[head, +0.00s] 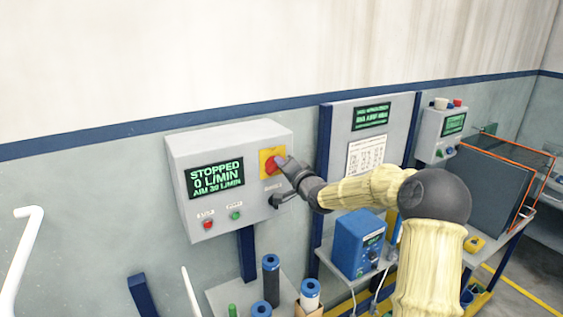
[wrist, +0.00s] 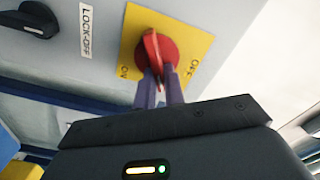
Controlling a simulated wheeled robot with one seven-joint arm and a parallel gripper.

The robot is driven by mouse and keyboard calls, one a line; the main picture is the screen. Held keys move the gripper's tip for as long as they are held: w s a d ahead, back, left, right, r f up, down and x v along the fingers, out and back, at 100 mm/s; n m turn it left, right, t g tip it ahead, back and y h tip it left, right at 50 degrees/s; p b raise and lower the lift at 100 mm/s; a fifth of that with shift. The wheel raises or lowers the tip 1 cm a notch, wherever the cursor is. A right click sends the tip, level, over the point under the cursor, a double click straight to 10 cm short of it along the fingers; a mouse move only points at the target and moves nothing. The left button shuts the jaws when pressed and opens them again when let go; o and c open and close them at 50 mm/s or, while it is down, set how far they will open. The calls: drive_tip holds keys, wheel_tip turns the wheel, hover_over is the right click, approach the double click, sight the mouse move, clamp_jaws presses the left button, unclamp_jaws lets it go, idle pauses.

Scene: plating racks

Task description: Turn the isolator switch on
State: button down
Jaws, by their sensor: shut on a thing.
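The isolator switch is a red rotary handle (wrist: 168,48) on a yellow plate (wrist: 137,27), on the front of a grey control box (head: 228,146). In the wrist view, the plate reads ON at the left and OFF at the right. The handle's raised grip points down the picture, between the two words. My gripper (wrist: 160,88) is shut on the handle, one finger on each side, hiding its lower end. In the head view, my gripper (head: 284,166) reaches the plate (head: 265,157) from the right. The box's display (head: 215,177) reads STOPPED, 0 L/MIN, AIM 30 L/MIN.
A black knob (wrist: 30,19) is beside a LOCK-OFF label (wrist: 86,30). A red button (head: 208,224) and a green button (head: 236,215) are low on the box. Blue-capped cylinders (head: 271,280) stand below. A blue device (head: 358,244) sits on a shelf below my arm.

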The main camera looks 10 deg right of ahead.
drive_tip(key=shift+d+f+m, duration=0.1)
drive_tip(key=shift+f+m, duration=0.05)
drive_tip(key=shift+m, duration=0.9)
drive_tip(key=shift+d+f+m, duration=0.1)
drive_tip(key=shift+f+m, duration=0.1)
drive_tip(key=shift+m, duration=0.8)
drive_tip(key=shift+f+m, duration=0.15)
drive_tip(key=shift+m, duration=0.9)
drive_tip(key=c, duration=1.5)
unclamp_jaws()
drive_tip(key=shift+s, duration=0.1)
drive_tip(key=b+v, duration=0.5)
drive_tip(key=v, duration=1.2)
